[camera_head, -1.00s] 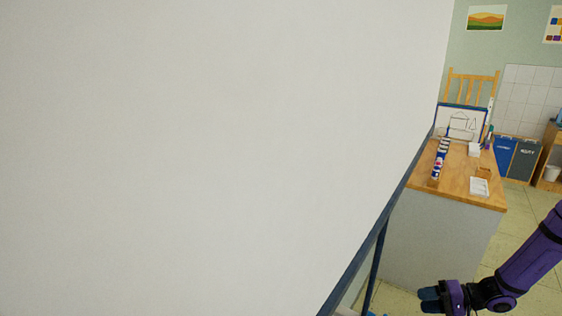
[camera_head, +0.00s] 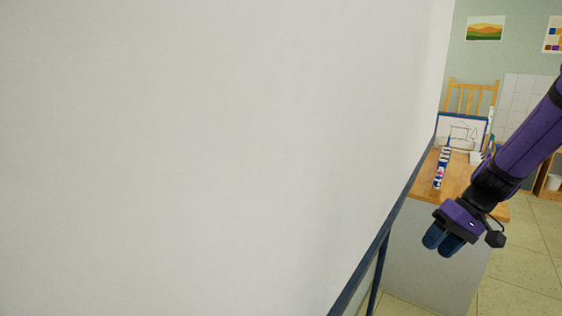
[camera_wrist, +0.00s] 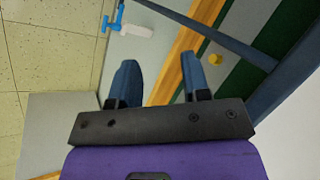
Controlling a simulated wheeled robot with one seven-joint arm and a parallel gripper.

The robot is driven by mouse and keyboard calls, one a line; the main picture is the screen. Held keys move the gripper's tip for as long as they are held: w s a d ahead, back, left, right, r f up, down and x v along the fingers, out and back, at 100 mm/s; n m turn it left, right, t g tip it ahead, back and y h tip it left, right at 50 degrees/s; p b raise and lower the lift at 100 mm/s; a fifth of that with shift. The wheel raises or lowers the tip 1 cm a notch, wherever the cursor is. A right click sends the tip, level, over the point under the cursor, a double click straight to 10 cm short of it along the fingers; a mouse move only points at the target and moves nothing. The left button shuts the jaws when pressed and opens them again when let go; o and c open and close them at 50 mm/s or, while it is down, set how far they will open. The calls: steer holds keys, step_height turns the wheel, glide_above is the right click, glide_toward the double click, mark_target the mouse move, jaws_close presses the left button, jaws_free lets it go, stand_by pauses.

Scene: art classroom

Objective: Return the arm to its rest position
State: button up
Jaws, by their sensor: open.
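My purple arm reaches in from the right edge of the head view. My gripper (camera_head: 442,243) hangs at its end, pointing down and to the left, in front of the desk's grey side. In the wrist view my gripper (camera_wrist: 158,80) shows two blue fingers spread apart with nothing between them. It touches nothing that I can see.
A large white board (camera_head: 200,150) with a blue frame fills the left. A wooden-topped desk (camera_head: 424,187) holds a striped box-like item (camera_head: 441,167) and a small drawing board (camera_head: 462,132). Tiled floor (camera_head: 530,260) is clear at right.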

steer(key=s+a+r+t+h, duration=0.2)
steer(key=s+r+t+h, duration=0.1)
steer(key=s+r, duration=0.6)
steer(key=s+a+r+t+h, duration=0.2)
steer(key=s+r+h, duration=0.1)
steer(key=s+r, duration=0.6)
steer(key=shift+s+a+r+m+t, duration=0.3)
steer(key=shift+s+a+t, duration=0.1)
steer(key=shift+s, duration=0.85)
steer(key=shift+a, duration=0.1)
